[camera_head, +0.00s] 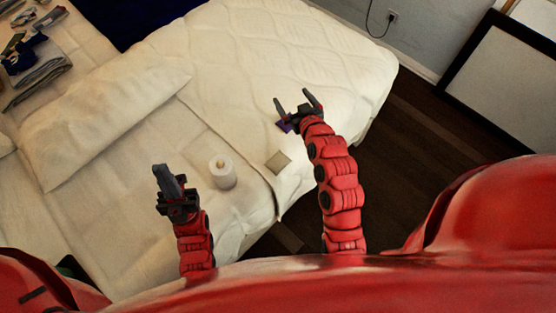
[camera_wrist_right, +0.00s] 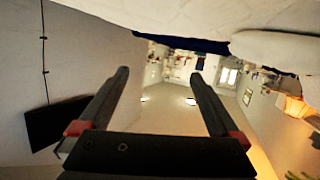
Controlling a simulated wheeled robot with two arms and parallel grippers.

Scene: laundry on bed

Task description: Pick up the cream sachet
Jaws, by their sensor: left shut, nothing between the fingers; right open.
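A small flat tan-grey square, which fits the cream sachet (camera_head: 278,161), lies on the bed near its front edge, to the right of a white roll. It is not visible in the right wrist view. My right gripper (camera_head: 297,98) is open and empty, beyond the sachet and slightly right of it in the head view. Its two spread fingers also show in the right wrist view (camera_wrist_right: 160,75), with nothing between them. My left gripper (camera_head: 167,172) is shut and empty, to the left of the white roll and apart from the sachet.
The white roll (camera_head: 222,172) stands on the bed (camera_head: 235,95) between my grippers. A small dark purple item (camera_head: 284,125) shows beside my right gripper. A pillow (camera_head: 100,120) and folded dark clothes (camera_head: 35,65) lie at left. A black-framed panel (camera_head: 505,85) leans at right.

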